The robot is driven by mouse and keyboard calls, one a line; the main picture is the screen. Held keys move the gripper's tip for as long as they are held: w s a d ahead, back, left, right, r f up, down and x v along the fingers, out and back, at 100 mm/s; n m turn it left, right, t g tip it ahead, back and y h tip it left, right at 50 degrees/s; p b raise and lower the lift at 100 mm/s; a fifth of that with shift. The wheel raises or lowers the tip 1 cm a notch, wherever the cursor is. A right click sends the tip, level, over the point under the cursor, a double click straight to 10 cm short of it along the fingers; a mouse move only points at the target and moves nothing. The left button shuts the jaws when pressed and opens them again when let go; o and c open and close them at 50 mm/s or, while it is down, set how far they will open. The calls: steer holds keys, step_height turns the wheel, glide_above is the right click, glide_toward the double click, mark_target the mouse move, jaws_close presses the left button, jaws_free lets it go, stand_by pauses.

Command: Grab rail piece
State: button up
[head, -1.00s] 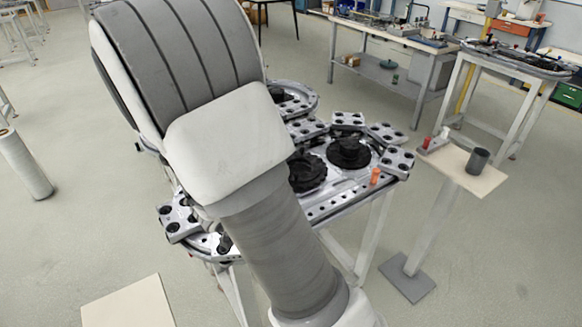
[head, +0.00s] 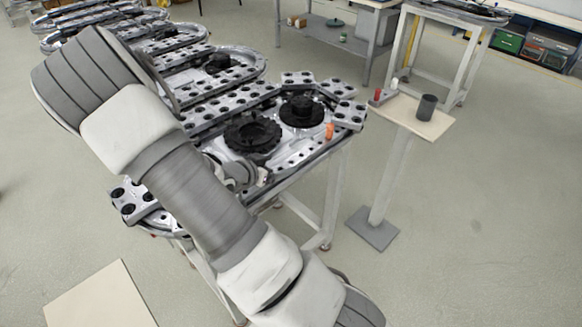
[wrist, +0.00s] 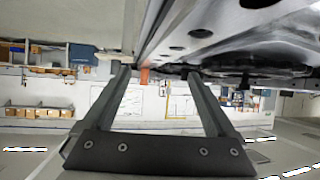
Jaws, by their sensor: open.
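The track table (head: 290,150) carries a ring track of silver rail pieces with black round holes. Short rail pieces stand at its far right corner (head: 350,115), along its back (head: 298,78) and at its near left end (head: 130,200). Which one the task means, I cannot tell. My arm crosses in front of the table's left part and hides some of the track. In the wrist view my gripper (wrist: 158,75) is open and empty, with the silver underside or edge of a track part (wrist: 235,40) close above its fingers.
An orange piece (head: 329,131) stands at the table's right edge. Two black toothed discs (head: 252,135) lie inside the ring. More track (head: 110,15) runs back left.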

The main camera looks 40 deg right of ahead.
mark_target(291, 162)
steer(key=shift+s+f+b+x, duration=0.15)
steer(key=shift+b+x, duration=0.1)
steer(key=shift+x, duration=1.15)
steer(key=shift+s+f+b+x, duration=0.1)
steer(key=shift+s+b+x, duration=0.1)
steer(key=shift+x, duration=1.2)
steer(key=shift+r, duration=0.1)
jaws_close()
steer(key=shift+w, duration=0.1)
